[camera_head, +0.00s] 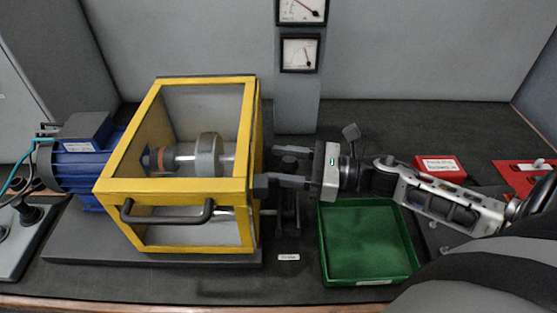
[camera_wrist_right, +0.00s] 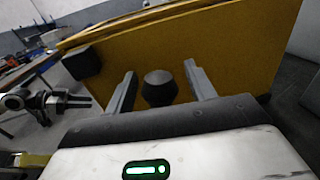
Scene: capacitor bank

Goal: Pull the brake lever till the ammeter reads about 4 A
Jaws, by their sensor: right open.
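The brake lever's dark knob (camera_wrist_right: 160,88) sits between the two fingers of my right gripper (camera_wrist_right: 160,84) in the right wrist view, with gaps on both sides. In the head view my right gripper (camera_head: 278,168) reaches in from the right, its fingers around the lever beside the yellow guard. The fingers are open and partly hide the lever; its dark stand (camera_head: 290,220) shows below. Two dial meters, an upper one (camera_head: 302,10) and a lower one (camera_head: 300,53), are on the grey post. Their scales are too small to read.
The yellow guard box (camera_head: 182,185) stands close left of the gripper, with a blue motor (camera_head: 85,160) behind its left side. A green tray (camera_head: 368,275) lies below my right forearm. A red box (camera_head: 440,168) stands right of it.

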